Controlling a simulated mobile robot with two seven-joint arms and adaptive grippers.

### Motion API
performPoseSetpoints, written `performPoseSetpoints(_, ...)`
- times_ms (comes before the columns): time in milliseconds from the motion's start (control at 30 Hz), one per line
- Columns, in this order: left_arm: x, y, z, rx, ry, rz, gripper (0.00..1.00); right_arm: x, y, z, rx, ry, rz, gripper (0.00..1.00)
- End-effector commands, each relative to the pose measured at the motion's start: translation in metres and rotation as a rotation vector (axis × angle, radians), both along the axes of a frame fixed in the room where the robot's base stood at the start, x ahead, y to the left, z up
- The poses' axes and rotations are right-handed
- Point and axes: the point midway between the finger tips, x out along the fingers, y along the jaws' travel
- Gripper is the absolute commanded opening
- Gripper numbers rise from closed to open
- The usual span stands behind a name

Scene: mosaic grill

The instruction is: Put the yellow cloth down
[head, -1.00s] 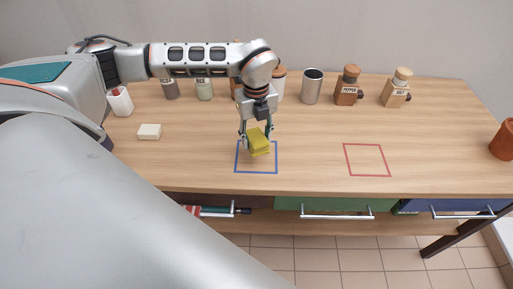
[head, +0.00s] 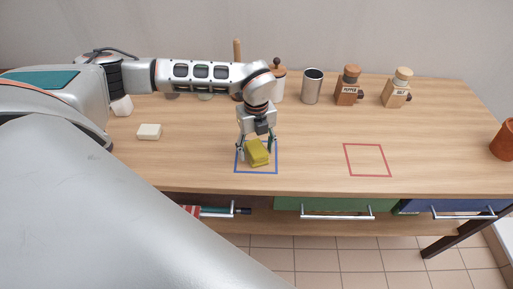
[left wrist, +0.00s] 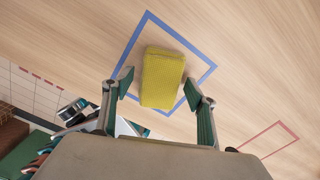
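The yellow cloth (head: 258,152), a folded block, lies on the table inside the blue square outline (head: 257,173). In the left wrist view the cloth (left wrist: 162,78) sits at a slight angle within the blue outline (left wrist: 188,43). My left gripper (head: 256,148) is just above and around the cloth, its fingers spread on either side. The left wrist view shows my left gripper (left wrist: 160,88) open, with a gap between each fingertip and the cloth. My right gripper is not in view.
A red square outline (head: 367,175) lies empty to the right. A white block (head: 149,132) is at the left. A metal can (head: 312,87), a pepper mill (head: 348,86) and a salt mill (head: 397,88) stand along the back. Drawers with handles (head: 337,216) line the front.

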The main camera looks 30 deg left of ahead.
Motion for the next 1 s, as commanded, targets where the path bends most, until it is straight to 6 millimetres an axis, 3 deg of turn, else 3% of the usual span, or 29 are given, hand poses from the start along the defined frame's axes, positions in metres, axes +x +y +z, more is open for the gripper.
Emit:
performPoseSetpoints(267, 0.000, 0.000, 0.001, 0.000, 0.000, 0.000, 0.57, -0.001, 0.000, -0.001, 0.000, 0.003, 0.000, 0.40)
performPoseSetpoints(433, 0.001, 0.000, 0.011, 0.000, -0.004, -0.001, 0.57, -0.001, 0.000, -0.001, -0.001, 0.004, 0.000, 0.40)
performPoseSetpoints(800, 0.001, 0.000, 0.084, -0.001, -0.006, -0.001, 0.57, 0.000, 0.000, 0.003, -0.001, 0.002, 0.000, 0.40)
performPoseSetpoints(1000, 0.000, 0.000, 0.113, 0.000, -0.002, 0.000, 0.57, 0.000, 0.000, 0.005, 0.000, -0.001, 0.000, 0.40)
